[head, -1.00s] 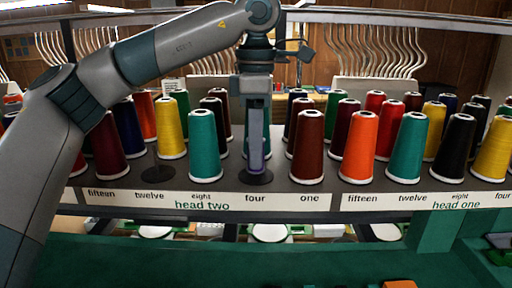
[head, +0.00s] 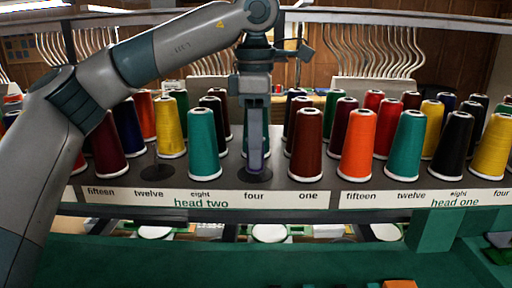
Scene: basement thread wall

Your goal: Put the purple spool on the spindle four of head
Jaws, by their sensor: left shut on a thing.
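My left gripper (head: 256,165) points straight down at the place marked four on head two. Its fingertips are just above the dark round base (head: 255,176) there. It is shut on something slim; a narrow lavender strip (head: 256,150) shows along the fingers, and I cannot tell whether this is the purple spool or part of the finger. No full purple cone shows clearly. The spindle at four is hidden by the fingers. My right gripper is out of view.
A teal spool (head: 202,131) stands left of the gripper at eight and a dark brown spool (head: 306,146) right of it at one. Another teal spool stands behind. The base at twelve (head: 158,172) is bare. A green table (head: 250,262) lies in front.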

